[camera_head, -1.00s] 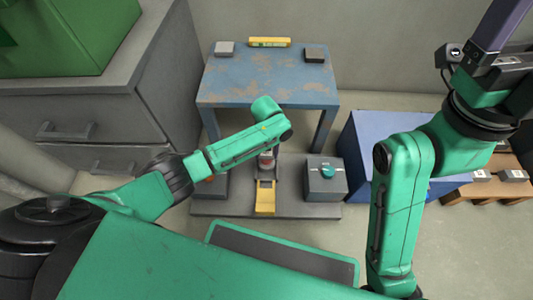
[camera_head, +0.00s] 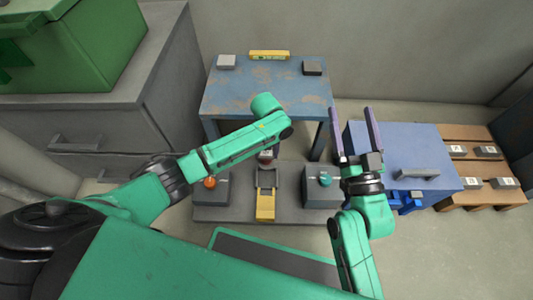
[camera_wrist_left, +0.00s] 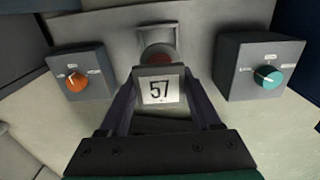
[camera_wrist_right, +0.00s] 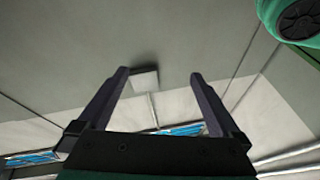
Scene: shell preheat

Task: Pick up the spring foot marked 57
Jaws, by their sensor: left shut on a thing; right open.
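The spring foot marked 57 (camera_wrist_left: 160,92) is a grey block with a white label, seen in the left wrist view. My left gripper (camera_wrist_left: 161,104) is shut on it, one finger on each side. Behind the block in that view is a round reddish part (camera_wrist_left: 160,58) of a grey fixture; whether they touch I cannot tell. In the head view my forearm hides most of the left gripper. My right gripper (camera_head: 352,110) is open and empty, fingers pointing up in the head view, left of the blue box.
Two grey boxes, with an orange knob (camera_head: 209,183) and a teal knob (camera_head: 324,180), flank a yellow slide (camera_head: 265,206). A worn blue table (camera_head: 250,96) stands behind. A blue box (camera_head: 415,150) and a wooden rack (camera_head: 470,200) with several numbered blocks are at right.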

